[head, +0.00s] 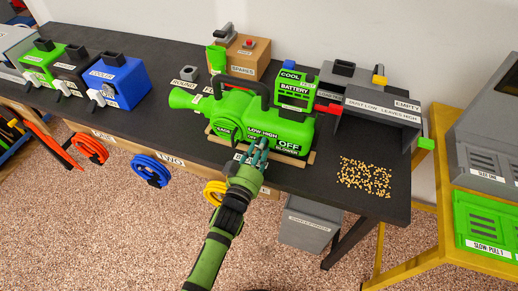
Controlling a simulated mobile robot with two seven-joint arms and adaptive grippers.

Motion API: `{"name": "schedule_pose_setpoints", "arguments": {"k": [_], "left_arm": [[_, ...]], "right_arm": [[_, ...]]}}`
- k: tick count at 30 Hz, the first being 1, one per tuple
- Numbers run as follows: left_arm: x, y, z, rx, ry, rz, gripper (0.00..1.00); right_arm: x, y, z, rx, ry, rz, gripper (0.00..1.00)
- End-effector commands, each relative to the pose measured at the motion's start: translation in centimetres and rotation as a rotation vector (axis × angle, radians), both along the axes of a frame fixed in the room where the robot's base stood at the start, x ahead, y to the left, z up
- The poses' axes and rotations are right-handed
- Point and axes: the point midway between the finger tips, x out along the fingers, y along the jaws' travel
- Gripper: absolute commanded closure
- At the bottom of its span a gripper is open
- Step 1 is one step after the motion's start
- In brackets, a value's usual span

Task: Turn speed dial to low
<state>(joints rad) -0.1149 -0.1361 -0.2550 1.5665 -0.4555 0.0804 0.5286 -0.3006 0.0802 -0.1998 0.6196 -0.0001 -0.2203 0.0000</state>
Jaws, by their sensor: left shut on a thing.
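A green blower-like machine (278,130) lies on the dark bench, with labels reading "LOW-HIGH" and "OFF" on its front. My left gripper (255,148) reaches up from below to the machine's front face, near these labels. Its fingers are shut on a small part there, taken to be the speed dial, which the fingers hide. Which way the dial points cannot be seen. My right gripper is not in view.
The dark bench (385,208) carries spilled yellow pellets (365,177) at its right end. Coloured cable coils (150,170) hang along the bench's front.

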Motion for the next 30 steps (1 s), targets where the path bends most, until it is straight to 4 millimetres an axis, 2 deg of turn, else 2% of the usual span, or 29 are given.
{"name": "schedule_pose_setpoints", "arguments": {"k": [8,30], "left_arm": [[0.19,-0.03,0.59,0.141,-0.054,-0.001,1.0],[0.2,-0.25,0.77,0.769,-0.242,-0.003,1.0]], "right_arm": [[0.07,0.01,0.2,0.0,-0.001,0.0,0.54],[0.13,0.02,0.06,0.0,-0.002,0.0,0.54]]}}
